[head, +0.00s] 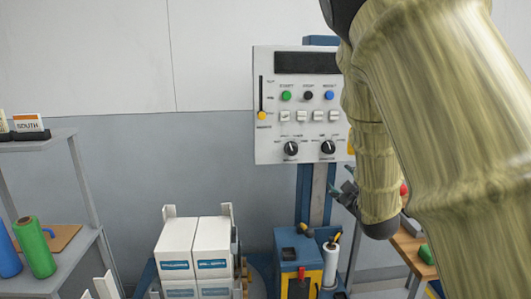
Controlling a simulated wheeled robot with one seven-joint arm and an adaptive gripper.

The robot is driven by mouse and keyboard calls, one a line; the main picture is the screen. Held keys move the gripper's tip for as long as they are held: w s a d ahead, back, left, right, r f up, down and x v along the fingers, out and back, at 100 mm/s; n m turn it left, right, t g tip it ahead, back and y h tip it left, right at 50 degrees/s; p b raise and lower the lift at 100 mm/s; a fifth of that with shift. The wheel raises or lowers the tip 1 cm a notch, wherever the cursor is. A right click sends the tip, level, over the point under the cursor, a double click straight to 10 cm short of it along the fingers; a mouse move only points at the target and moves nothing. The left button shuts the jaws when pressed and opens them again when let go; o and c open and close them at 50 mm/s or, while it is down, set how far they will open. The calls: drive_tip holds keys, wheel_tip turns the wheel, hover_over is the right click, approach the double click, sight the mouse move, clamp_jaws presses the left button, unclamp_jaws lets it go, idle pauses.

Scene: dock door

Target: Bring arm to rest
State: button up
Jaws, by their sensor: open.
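My arm, with a wood-grain look, comes down from the top right and fills much of the right side of the head view. My gripper (344,193) is small and dark at the arm's far end, pointing left, in front of the blue post below the control panel (302,105). It is open and nothing shows between its fingers. The arm hides the right edge of the panel. The panel has green, black and blue buttons, a slider with a yellow knob, several white switches and two black dials.
White boxes (194,245) are stacked at bottom centre. A blue cabinet (288,262) with tools and a white roll (330,262) stands beside them. A grey shelf (58,140) on the left holds a "SOUTH" card (29,123), with green (35,248) and blue rolls below. A wooden bench (412,247) is partly hidden at right.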

drive_tip(key=s+f+m+g, duration=0.25)
drive_tip(key=s+f, duration=0.35)
drive_tip(key=f, duration=0.6)
drive_tip(key=s+f+m+g, duration=0.1)
drive_tip(key=s+f+g, duration=0.3)
drive_tip(key=f, duration=0.7)
drive_tip(key=s+f+m+g, duration=0.2)
drive_tip(key=s+f, duration=0.5)
drive_tip(key=f, duration=0.5)
drive_tip(key=s+a+f+m+g, duration=0.1)
drive_tip(key=s+f+g, duration=0.1)
drive_tip(key=s+f, duration=0.4)
drive_tip(key=s+a+f+m+g, duration=0.2)
drive_tip(key=s+f, duration=0.4)
drive_tip(key=s, duration=1)
drive_tip(key=s+a+f+m+g, duration=0.1)
drive_tip(key=s+f+g, duration=0.3)
drive_tip(key=s, duration=0.8)
wheel_tip(320, 180, down, 2)
drive_tip(key=shift+a+p, duration=0.45)
drive_tip(key=shift+a, duration=0.05)
drive_tip(key=shift+o, duration=0.2)
drive_tip(key=shift+m+g, duration=0.25)
